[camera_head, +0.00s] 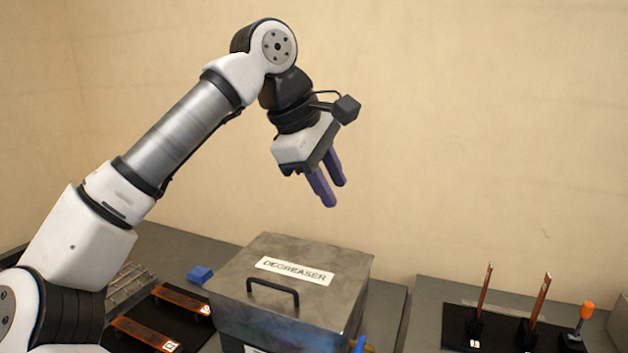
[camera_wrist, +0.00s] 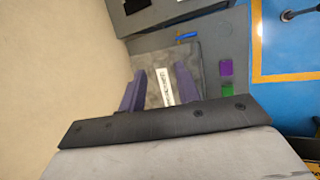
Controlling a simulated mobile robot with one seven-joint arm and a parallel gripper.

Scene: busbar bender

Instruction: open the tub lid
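The tub is a grey metal box labelled DEGREASER in the middle of the head view, with its lid (camera_head: 325,262) lying shut on top. A black bar handle (camera_head: 272,291) sits on the lid's front part. My gripper (camera_head: 330,194) is above the tub, well clear of it, with its purple fingers apart and nothing between them. In the wrist view the lid (camera_wrist: 152,93) with its white label shows below and between the fingers (camera_wrist: 158,84). The lid handle is not clear in the wrist view.
A blue block (camera_head: 200,274) and a dark tray with copper bars (camera_head: 180,299) lie left of the tub. To the right, a black board (camera_head: 500,332) holds upright copper bars and an orange-topped tool (camera_head: 582,318). A beige wall (camera_head: 480,130) stands behind.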

